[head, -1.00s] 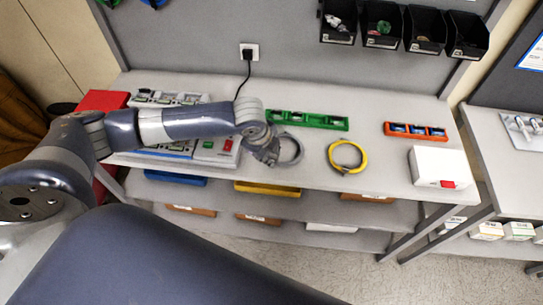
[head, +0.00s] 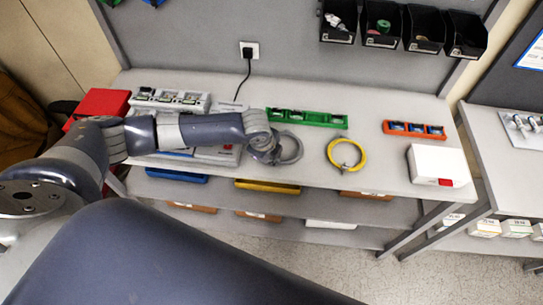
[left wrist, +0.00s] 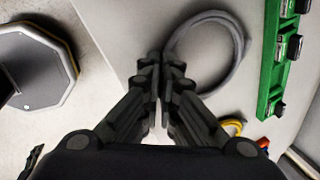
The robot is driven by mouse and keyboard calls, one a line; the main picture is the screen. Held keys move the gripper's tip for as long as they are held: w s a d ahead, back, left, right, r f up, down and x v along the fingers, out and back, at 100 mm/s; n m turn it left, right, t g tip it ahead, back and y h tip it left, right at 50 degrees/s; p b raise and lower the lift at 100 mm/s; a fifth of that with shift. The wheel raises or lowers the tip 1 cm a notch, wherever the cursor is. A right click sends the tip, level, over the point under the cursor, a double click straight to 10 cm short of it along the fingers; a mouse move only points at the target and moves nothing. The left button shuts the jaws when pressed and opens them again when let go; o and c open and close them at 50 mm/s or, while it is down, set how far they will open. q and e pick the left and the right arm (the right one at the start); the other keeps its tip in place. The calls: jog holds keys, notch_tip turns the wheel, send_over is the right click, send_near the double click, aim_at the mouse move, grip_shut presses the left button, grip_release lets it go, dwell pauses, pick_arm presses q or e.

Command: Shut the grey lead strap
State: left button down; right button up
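The grey lead (head: 297,150) lies in a coil on the bench, beside my left gripper in the head view. In the left wrist view the coil (left wrist: 238,48) is a thick grey ring just beyond the fingers. My left gripper (left wrist: 160,72) is at the ring's near left edge, its two fingers drawn together with only a thin gap. In the head view my left gripper (head: 270,157) points down at the coil's left side. The strap itself is hidden by the fingers, so I cannot tell whether it is between them. My right gripper is not in view.
A yellow coil (head: 361,160) lies to the right, with a green tray (head: 330,122) behind and an orange tray (head: 413,130) further right. A white box (head: 437,167) stands at the right end. A red box (head: 95,104) is at the left. Bench between coils is clear.

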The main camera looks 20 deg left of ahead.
pick_arm(q)
jog(key=shift+w+r, duration=0.1)
jog(key=shift+w, duration=0.05)
jog(key=shift+w+d+g, duration=0.1)
jog(key=shift+w+g, duration=0.2)
jog(key=shift+g, duration=0.7)
jog(key=shift+w+d+g+y+b, duration=0.15)
jog(key=shift+g+b, duration=0.1)
jog(key=shift+g, duration=0.15)
jog(key=shift+w+a+g+y+b, duration=0.1)
jog(key=shift+g+y+b, duration=0.1)
jog(key=shift+g, duration=0.2)
jog(key=shift+w+d+f+g+b, duration=0.1)
jog(key=shift+w+f+g+b, duration=0.15)
jog(key=shift+g+b, duration=0.75)
jog(key=shift+w+r+g+b, duration=0.15)
jog(key=shift+g+b, duration=0.55)
jog(key=shift+b, duration=0.55)
jog(key=c, duration=1.9)
grip_release()
